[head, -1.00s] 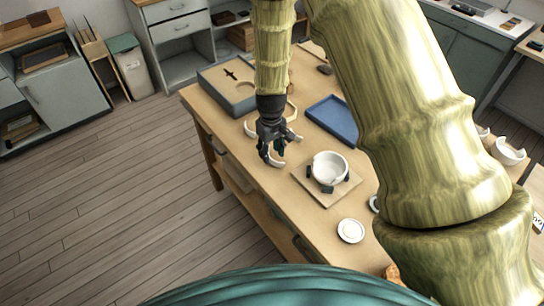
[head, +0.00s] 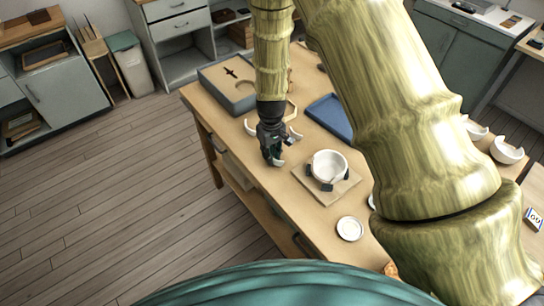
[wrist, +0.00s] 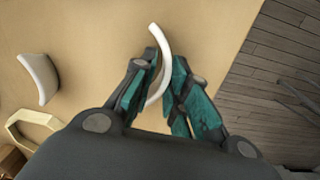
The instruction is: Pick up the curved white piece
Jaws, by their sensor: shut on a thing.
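A curved white piece (wrist: 162,42) shows in the wrist view as a thin arc between the two teal-padded fingers of my gripper (wrist: 164,80). The fingers are shut on it, and its far end sticks out beyond them. In the head view my gripper (head: 272,152) points down at the worktable, and the piece's white end (head: 278,162) shows at the fingertips. I cannot tell whether the piece touches the table. A second curved white piece (wrist: 37,78) lies apart at the left of the wrist view.
A white bowl (head: 329,165) with dark blocks around it stands on a square board (head: 318,192) close to the gripper's right. A white dish (head: 350,228), a blue tray (head: 329,116) and a grey box (head: 229,86) share the table. A hexagonal wooden ring (wrist: 22,122) lies at left.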

